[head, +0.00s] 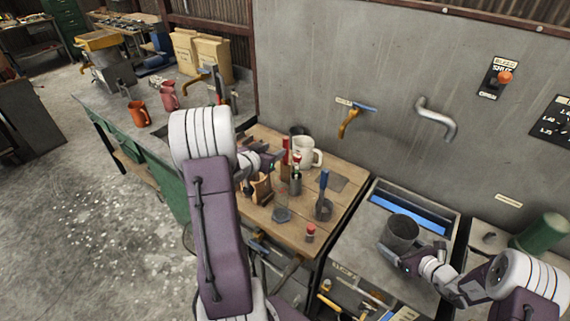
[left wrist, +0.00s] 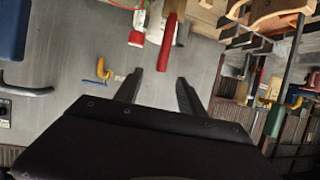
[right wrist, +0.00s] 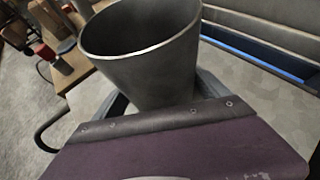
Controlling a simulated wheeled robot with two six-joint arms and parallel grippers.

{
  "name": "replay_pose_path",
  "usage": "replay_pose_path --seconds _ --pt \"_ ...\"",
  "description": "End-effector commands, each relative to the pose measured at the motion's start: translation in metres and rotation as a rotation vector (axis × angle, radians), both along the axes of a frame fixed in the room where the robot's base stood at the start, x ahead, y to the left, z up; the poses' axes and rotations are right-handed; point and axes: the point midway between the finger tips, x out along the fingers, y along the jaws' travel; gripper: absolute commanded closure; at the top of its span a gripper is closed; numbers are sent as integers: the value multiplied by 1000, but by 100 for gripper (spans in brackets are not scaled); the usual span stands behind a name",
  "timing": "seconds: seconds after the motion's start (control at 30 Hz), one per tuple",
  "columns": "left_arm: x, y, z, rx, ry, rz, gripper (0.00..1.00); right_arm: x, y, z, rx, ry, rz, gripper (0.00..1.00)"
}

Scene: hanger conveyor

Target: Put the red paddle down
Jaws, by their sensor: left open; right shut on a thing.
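An upright red handle (head: 285,146), which looks like the red paddle, stands among the items on the wooden bench top. It also shows in the left wrist view (left wrist: 168,42), with its end close to the gap between my left fingertips. Its lower part is hidden, so I cannot tell what it stands in. My left gripper (head: 274,159) is open, with nothing between its fingers (left wrist: 158,78), beside the red handle. My right gripper (head: 422,256) is shut on a grey metal cup (head: 402,232), which fills much of the right wrist view (right wrist: 145,58).
A white mug (head: 306,152), a blue-handled tool in a dark cup (head: 323,207) and a small red-topped item (head: 310,232) crowd the wooden bench (head: 345,200). A grey sink unit (head: 370,215) stands right of it.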

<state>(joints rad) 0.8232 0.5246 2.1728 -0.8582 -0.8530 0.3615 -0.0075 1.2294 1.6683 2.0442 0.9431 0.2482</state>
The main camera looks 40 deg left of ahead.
Motion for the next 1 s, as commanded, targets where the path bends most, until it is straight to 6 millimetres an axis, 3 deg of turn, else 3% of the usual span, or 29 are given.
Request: replay_pose_path --seconds 0.17,0.4,0.67,1.0 --pt "3 4 -2 0 1 9 53 0 0 0 1 -1 -1 37" --pt "47 11 -21 1 1 6 53 0 0 1 1 -2 -1 37" --pt "62 15 -26 2 0 9 53 0 0 0 1 -1 -1 37" --pt "107 25 -43 2 1 9 53 0 0 1 1 -2 -1 37"
